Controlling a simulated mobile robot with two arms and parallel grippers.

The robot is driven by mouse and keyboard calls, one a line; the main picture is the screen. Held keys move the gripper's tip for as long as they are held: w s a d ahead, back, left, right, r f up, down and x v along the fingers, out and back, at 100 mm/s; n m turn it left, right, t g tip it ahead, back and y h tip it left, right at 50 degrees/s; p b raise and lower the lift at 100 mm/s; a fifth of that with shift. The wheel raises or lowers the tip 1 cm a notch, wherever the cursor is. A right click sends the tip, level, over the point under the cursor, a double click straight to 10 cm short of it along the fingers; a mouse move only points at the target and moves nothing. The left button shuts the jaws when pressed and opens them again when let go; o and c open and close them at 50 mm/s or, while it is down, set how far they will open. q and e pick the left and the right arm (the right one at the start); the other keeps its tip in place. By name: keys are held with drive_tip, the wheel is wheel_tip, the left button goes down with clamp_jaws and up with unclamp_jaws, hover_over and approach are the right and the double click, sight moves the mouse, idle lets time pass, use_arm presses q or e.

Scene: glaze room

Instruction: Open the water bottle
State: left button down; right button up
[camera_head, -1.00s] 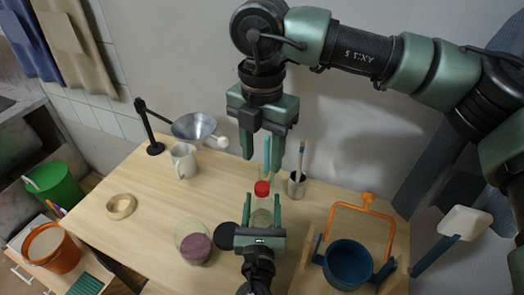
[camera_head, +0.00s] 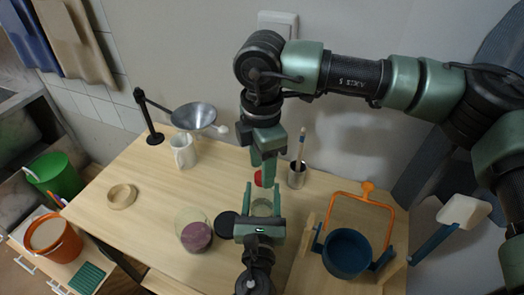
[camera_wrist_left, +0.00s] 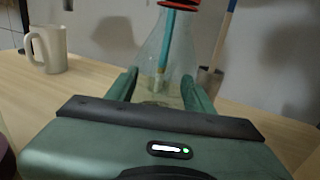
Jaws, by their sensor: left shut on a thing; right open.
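The water bottle (camera_head: 263,208) is clear glass with a red cap (camera_head: 258,178) and stands upright on the wooden table. In the left wrist view the bottle (camera_wrist_left: 160,62) widens downward, and the cap (camera_wrist_left: 180,3) is cut by the top edge. My left gripper (camera_head: 262,191) is shut on the bottle's body, one finger on each side; its fingers (camera_wrist_left: 160,88) also show in the wrist view. My right gripper (camera_head: 264,168) is open, pointing down at the cap. Its fingers partly hide the cap; I cannot tell whether they touch it.
A metal cup (camera_head: 297,178) with a brush stands close behind right. A black disc (camera_head: 226,224) and a glass jar with purple contents (camera_head: 194,235) lie left of the bottle. A white mug (camera_head: 183,152) and a blue pot (camera_head: 347,253) stand farther off. The left table is mostly clear.

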drive_tip(key=shift+f, duration=0.65)
clamp_jaws()
